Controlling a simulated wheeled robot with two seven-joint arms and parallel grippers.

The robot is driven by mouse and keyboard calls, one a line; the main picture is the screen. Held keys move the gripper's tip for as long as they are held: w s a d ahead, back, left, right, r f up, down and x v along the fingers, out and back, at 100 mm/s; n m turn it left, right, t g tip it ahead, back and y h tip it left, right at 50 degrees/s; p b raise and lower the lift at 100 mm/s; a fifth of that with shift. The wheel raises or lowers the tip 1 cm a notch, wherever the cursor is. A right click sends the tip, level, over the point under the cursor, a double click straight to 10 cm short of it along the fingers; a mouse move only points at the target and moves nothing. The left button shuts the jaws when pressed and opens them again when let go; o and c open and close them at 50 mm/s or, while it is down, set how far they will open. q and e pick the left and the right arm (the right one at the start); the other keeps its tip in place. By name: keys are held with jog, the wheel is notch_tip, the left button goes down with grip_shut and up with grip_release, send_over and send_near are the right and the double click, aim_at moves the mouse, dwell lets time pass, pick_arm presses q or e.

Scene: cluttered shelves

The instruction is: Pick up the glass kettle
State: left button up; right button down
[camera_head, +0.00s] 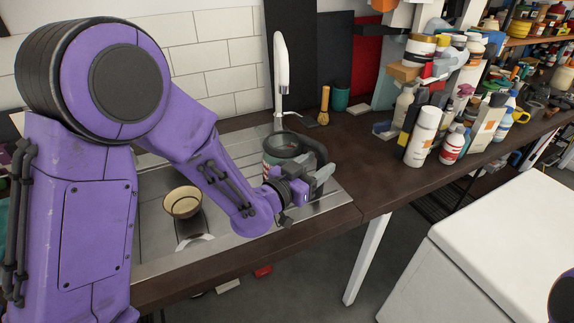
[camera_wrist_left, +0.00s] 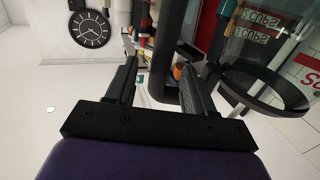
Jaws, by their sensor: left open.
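The glass kettle (camera_head: 281,147), with a dark rim and clear body, stands by the sink beside the tap. My left arm reaches across the sink, and its gripper (camera_head: 308,186) is at the kettle's right front side, hiding part of it. In the left wrist view the gripper (camera_wrist_left: 158,75) is open. A dark upright bar, apparently the kettle's handle (camera_wrist_left: 174,42), shows between and beyond the fingers. The kettle's black ring (camera_wrist_left: 262,92) and clear body are on the right there. I cannot tell whether the fingers touch the handle. My right gripper is out of view.
A beige bowl (camera_head: 183,202) sits in the sink area left of my forearm. The white tap (camera_head: 281,75) rises behind the kettle. A brush (camera_head: 324,106) and teal cup (camera_head: 341,97) stand behind. Bottles and cans (camera_head: 421,137) crowd the counter's right; its front middle (camera_head: 370,195) is clear.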

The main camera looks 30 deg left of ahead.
pick_arm(q)
jog(key=x, duration=0.2)
jog(key=shift+w+d, duration=0.15)
jog(key=shift+w, duration=0.1)
jog(key=shift+s, duration=0.1)
grip_shut()
dwell(1.0)
jog(key=shift+r, duration=0.1)
